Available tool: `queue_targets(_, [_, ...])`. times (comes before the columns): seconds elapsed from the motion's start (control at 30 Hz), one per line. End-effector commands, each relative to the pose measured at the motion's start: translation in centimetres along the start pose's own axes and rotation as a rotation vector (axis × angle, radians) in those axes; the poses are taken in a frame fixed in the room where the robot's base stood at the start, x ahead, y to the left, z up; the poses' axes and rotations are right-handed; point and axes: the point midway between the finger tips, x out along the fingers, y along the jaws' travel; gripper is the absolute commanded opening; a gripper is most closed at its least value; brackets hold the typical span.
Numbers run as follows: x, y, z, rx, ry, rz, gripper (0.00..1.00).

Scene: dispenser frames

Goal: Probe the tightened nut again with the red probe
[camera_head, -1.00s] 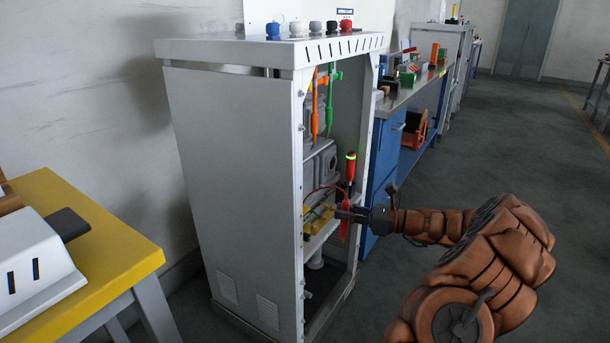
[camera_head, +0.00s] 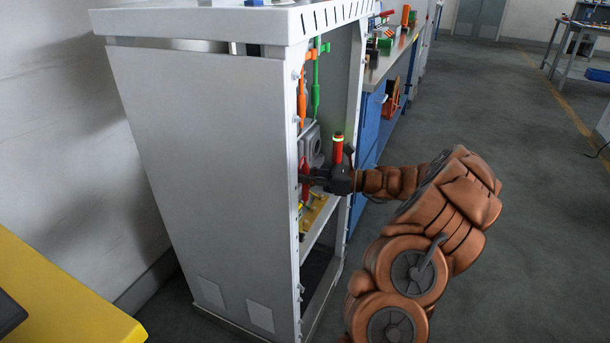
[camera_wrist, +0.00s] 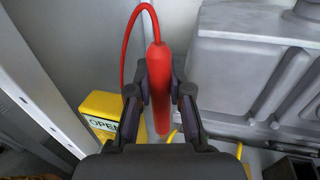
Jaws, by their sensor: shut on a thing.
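My gripper (camera_head: 306,179) is inside the open side of the grey cabinet, shut on the red probe (camera_wrist: 160,75). In the wrist view the probe stands roughly upright between the two fingers, with a red cable curving from its top. In the head view only a small red part of the probe (camera_head: 305,192) shows by the fingers. I cannot make out the nut in either view.
A yellow block marked OPEN (camera_wrist: 103,115) is low on the left. The cabinet (camera_head: 190,170) has a front post near my wrist. A red tool with a green ring (camera_head: 338,148) stands beside my gripper. Orange (camera_head: 302,100) and green (camera_head: 316,92) tools hang above.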

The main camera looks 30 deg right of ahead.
Motion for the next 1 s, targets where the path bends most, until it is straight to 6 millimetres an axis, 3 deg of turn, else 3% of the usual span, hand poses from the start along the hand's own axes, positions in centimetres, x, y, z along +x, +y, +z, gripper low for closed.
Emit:
queue_targets(0.27, [-0.1, 0.0, 0.3, 0.001, 0.000, -0.001, 0.00])
queue_targets(1.0, [-0.2, -0.1, -5.3, 0.001, 0.002, -0.002, 0.00])
